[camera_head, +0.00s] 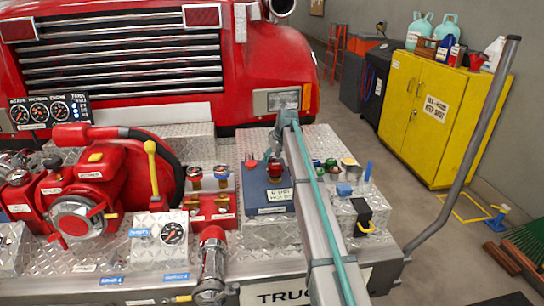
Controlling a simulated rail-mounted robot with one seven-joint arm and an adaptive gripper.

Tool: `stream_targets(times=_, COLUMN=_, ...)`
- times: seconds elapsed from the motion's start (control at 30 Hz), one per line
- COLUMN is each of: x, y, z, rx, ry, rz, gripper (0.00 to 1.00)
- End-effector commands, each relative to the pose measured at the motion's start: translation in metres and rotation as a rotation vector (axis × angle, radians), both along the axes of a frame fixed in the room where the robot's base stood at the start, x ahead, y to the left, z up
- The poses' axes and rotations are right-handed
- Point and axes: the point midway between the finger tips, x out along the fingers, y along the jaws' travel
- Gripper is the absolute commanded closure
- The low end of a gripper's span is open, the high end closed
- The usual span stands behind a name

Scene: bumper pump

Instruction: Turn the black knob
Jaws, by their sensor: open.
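A black block (362,208) with a yellow hook-shaped handle stands on a metal plate to the right of my arm.
Small coloured knobs (330,163) and a blue upright piece (368,172) stand right of my arm. A grey rail (470,150) rises at the right.

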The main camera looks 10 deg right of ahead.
Motion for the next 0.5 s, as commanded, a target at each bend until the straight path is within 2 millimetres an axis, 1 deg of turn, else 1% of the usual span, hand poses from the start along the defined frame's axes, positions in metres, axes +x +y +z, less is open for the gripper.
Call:
stream_targets(times=0.27, x=0.0006, y=0.0003, z=-0.0019, rx=-0.001, ry=-0.001, rz=0.000, gripper=0.37)
stream_targets(times=0.3, x=0.0007, y=0.0002, z=-0.0019, rx=0.000, ry=0.000, rz=0.000, gripper=0.39)
stream_targets(times=0.37, x=0.0007, y=0.0002, z=-0.0019, rx=0.000, ry=0.000, rz=0.000, gripper=0.49)
stream_targets(times=0.5, x=0.0006, y=0.0002, z=-0.0017, rx=0.000, ry=0.000, rz=0.000, gripper=0.72)
